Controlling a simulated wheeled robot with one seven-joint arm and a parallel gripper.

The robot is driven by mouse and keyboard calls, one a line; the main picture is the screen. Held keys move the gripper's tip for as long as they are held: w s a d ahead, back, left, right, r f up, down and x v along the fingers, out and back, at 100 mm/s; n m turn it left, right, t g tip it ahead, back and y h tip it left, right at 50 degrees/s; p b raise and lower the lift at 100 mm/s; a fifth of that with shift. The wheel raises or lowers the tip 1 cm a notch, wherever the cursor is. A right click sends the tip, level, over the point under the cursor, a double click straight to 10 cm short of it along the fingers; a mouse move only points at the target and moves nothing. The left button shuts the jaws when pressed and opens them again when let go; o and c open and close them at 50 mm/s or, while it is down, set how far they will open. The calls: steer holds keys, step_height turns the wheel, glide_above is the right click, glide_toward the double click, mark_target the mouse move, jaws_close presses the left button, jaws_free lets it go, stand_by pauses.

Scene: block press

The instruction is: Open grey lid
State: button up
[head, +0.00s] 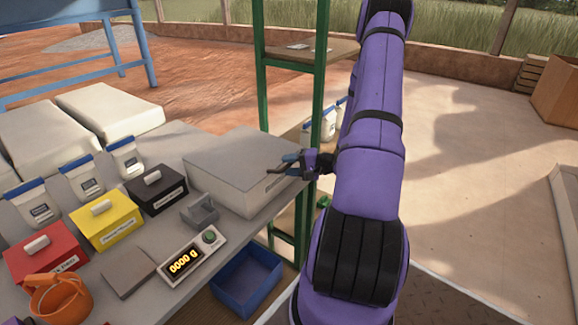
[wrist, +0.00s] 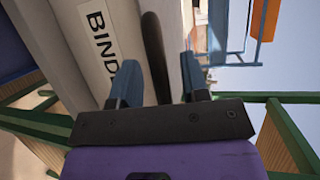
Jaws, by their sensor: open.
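A wide, low grey box with a flat grey lid (head: 240,157) sits at the right end of the table in the head view. The lid looks shut. My gripper (head: 283,166) is at the box's right front edge, with its blue fingers pointing left. In the wrist view my gripper (wrist: 159,85) is open, with one finger on each side of a dark, slim bar (wrist: 155,50) that looks like a handle. A gap shows beside the bar, and I cannot tell whether either finger touches it. The grey front (wrist: 75,40) bears a label (wrist: 102,35) reading "BIND", partly hidden.
Black (head: 157,190), yellow (head: 106,220) and red (head: 44,252) boxes stand left on the table, with a scale (head: 191,261) reading 0000 g and an orange bucket (head: 58,299). A blue bin (head: 246,281) is below the front edge. A green-posted shelf (head: 310,50) stands behind my gripper.

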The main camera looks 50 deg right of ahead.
steer(key=shift+w+a, duration=0.1)
steer(key=shift+w, duration=0.05)
jaws_close()
steer(key=shift+r, duration=0.15)
